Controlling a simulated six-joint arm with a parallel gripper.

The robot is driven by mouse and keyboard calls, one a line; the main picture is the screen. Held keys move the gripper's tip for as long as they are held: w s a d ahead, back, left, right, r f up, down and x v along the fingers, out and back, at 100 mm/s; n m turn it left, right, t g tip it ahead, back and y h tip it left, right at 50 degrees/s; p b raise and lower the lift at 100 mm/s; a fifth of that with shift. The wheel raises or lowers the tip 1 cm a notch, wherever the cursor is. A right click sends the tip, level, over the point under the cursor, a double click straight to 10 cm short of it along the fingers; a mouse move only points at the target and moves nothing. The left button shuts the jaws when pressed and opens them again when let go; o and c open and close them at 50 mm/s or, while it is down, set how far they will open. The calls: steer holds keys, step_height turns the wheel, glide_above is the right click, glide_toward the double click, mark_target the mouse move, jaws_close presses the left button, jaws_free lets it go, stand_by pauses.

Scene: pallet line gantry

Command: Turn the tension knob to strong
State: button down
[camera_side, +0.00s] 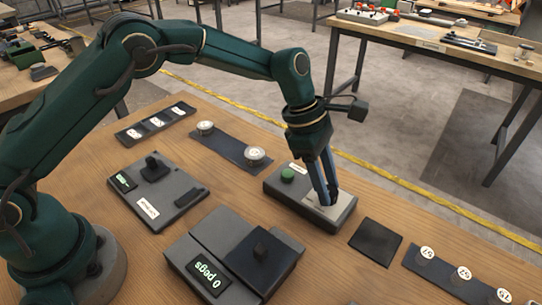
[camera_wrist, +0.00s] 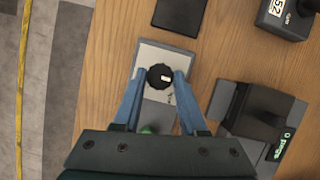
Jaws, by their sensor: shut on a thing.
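The tension knob (camera_wrist: 159,77) is a round black knob with a white pointer mark, on the light plate of a grey box (camera_side: 283,198). In the wrist view the pointer mark lies on the right part of the knob. My gripper (camera_side: 328,199) reaches down onto this box in the side view. In the wrist view my gripper (camera_wrist: 158,80) has its two blue fingers on either side of the knob, shut on it. The fingers hide the knob in the side view. A green button (camera_side: 287,174) sits on the same box. I cannot read the setting labels.
A unit with a "0 pegs" display (camera_side: 209,275) stands in front of the box. A black square pad (camera_side: 375,242) lies to its right, with a strip of round labelled pieces (camera_side: 464,273) beyond. A lever unit (camera_side: 154,195) stands to the left.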

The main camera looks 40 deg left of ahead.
steer(key=shift+w+d+m+g, duration=0.1)
steer(key=shift+m+g, duration=0.3)
steer(key=shift+m, duration=0.65)
steer(key=shift+w+m+g, duration=0.1)
steer(key=shift+m+g, duration=0.3)
steer(key=shift+m, duration=0.65)
steer(key=shift+s+r, duration=0.1)
steer(key=shift+c, duration=2.2)
jaws_free()
steer(key=shift+v, duration=2.5)
